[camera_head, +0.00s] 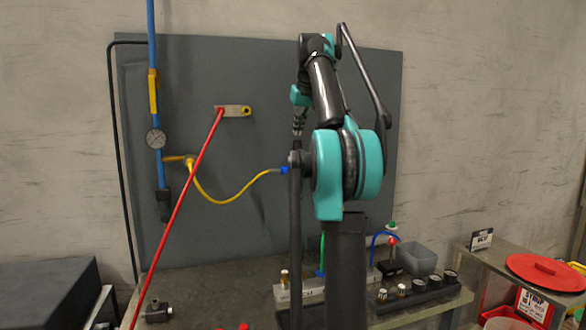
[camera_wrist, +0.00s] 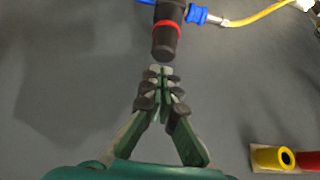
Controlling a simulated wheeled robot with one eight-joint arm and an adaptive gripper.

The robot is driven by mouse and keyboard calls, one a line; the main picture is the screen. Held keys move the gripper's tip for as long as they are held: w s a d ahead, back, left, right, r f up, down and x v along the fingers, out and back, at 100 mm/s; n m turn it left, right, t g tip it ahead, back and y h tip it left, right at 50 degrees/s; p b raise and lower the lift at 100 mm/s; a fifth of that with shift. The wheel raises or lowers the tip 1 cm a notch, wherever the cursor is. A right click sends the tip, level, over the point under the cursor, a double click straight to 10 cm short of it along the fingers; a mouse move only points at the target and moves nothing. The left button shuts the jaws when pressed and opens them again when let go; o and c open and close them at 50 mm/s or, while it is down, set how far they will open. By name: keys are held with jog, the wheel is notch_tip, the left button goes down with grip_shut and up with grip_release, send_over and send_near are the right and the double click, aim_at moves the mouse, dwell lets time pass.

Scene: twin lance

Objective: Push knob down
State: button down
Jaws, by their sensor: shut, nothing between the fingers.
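The black knob (camera_wrist: 165,42) with a red ring shows at the top of the wrist view. A blue fitting (camera_wrist: 195,15) is beside it at the right. My gripper (camera_wrist: 161,70) is shut and empty, its fingertips pointing at the knob's near end. The tips are very close to it; I cannot tell whether they touch. In the head view my gripper (camera_head: 299,122) points down beside the grey panel, above the blue fitting (camera_head: 284,170) with its yellow hose (camera_head: 235,200). The knob is hard to make out there against my dark arm parts.
A red lance (camera_head: 180,210) leans from a bracket (camera_head: 233,111) at the left of the grey panel (camera_head: 260,75). Small fittings (camera_head: 400,290) and a grey bin (camera_head: 416,258) are on the bench at right.

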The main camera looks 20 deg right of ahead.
jog(key=shift+f, duration=1)
dwell(0.3)
jog(key=shift+r, duration=3)
